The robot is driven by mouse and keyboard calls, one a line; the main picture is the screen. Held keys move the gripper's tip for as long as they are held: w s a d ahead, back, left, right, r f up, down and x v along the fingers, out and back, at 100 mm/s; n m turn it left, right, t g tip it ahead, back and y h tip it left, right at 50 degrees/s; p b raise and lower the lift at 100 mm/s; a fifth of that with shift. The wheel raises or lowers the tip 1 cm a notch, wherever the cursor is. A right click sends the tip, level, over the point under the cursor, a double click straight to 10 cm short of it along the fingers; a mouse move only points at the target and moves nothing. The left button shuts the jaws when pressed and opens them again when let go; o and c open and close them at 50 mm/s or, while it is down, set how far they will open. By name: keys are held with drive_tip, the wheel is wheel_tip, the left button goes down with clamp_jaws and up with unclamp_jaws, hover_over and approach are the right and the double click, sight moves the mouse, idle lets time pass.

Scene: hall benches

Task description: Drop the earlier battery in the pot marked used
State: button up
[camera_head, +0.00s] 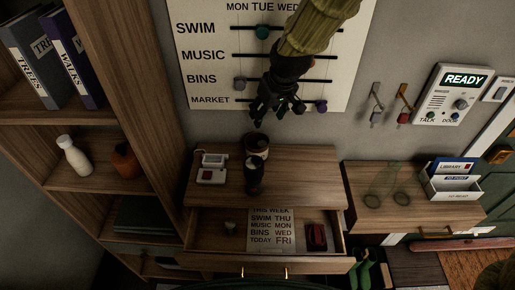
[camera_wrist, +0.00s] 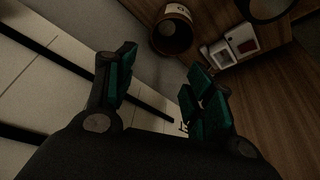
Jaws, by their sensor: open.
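My gripper (camera_head: 276,112) is open, with its fingers pointing down above the back of the wooden cabinet, in front of the wall board. In the wrist view its two green-padded fingers (camera_wrist: 160,92) are spread with nothing held between them. A dark round pot (camera_head: 258,141) stands at the back of the cabinet top, below my gripper. It also shows in the wrist view (camera_wrist: 172,38), with a pale label whose writing I cannot read. I cannot make out a battery in either view.
A white device with a red part (camera_head: 212,169) and a dark upright object (camera_head: 254,177) stand near the pot. The open drawer holds a printed card (camera_head: 271,230), a small grey thing (camera_head: 230,227) and a dark red object (camera_head: 316,237). The right cabinet top (camera_head: 352,181) bears glasses and a card box.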

drive_tip(key=v, duration=0.6)
drive_tip(key=shift+r, duration=0.1)
idle(0.3)
